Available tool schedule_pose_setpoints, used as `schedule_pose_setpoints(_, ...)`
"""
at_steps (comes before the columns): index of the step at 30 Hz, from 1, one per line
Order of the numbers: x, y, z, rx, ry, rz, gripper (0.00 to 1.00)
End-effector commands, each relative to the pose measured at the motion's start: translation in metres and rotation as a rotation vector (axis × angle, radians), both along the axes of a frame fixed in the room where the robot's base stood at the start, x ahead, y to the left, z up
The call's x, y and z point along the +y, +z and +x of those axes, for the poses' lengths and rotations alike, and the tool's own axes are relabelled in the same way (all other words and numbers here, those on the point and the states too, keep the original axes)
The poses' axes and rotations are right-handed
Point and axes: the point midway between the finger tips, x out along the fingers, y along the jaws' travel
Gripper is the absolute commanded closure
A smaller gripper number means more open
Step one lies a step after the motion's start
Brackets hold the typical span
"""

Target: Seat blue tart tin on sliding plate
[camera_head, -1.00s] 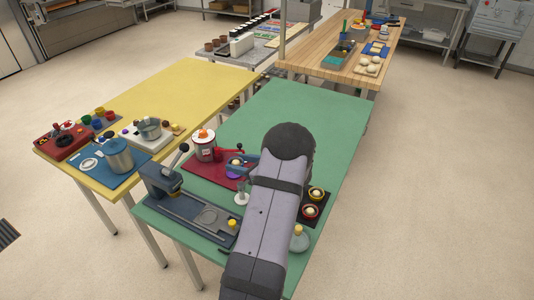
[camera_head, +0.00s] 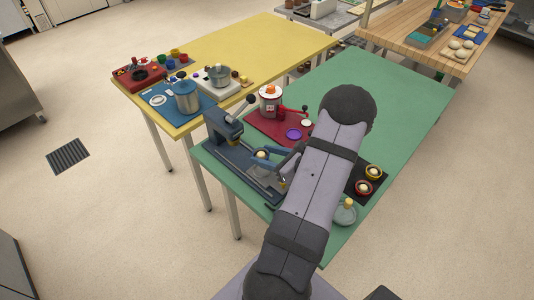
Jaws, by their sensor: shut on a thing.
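My gripper (camera_head: 264,157) is shut on the blue tart tin (camera_head: 261,160), which carries a pale dough ball. It holds the tin over the rail base (camera_head: 236,158) of the blue-grey press (camera_head: 222,126), on the green table. The sliding plate on that base is largely hidden behind the gripper and tin. I cannot tell whether the tin touches the plate. My arm crosses the table from the lower middle and covers part of the base's near end.
A purple tin (camera_head: 293,134) and a white-and-red machine (camera_head: 271,101) with a lever stand on a red mat behind. The far green tabletop (camera_head: 385,80) is clear.

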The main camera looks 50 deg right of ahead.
Motion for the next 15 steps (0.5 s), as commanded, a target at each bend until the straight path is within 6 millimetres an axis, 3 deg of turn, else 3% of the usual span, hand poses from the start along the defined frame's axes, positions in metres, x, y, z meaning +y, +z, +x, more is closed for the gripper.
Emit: schedule_pose_setpoints(15, -0.001, -0.040, 0.000, 0.000, 0.000, 0.001, 0.78)
